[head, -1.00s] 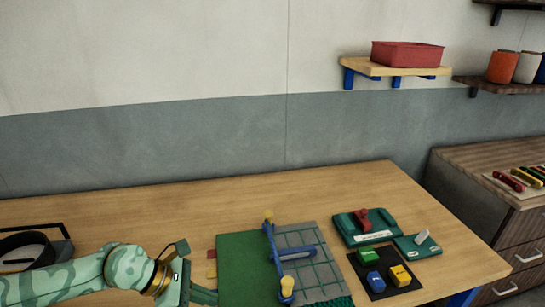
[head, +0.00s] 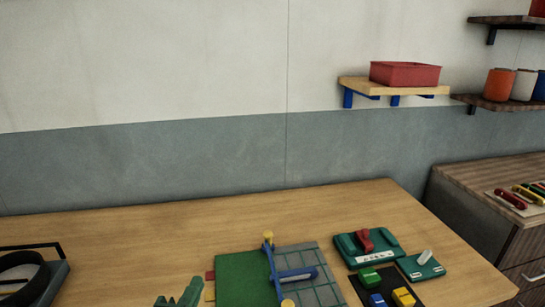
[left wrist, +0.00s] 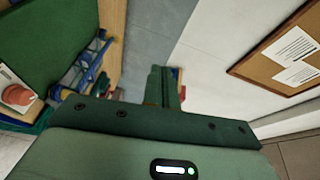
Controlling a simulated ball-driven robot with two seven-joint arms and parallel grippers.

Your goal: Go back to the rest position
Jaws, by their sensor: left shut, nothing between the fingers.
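My left gripper (head: 186,291) shows at the bottom edge of the head view, with only its green fingers visible. It is left of the green board (head: 240,275) and holds nothing. In the left wrist view its dark green fingers (left wrist: 162,84) are shut together and point away from the camera. My right gripper is in neither view.
To the right are a green device with a red part (head: 366,243) and coloured blocks on a black mat (head: 358,286). A black frame stands far left (head: 62,272). The back of the table is clear.

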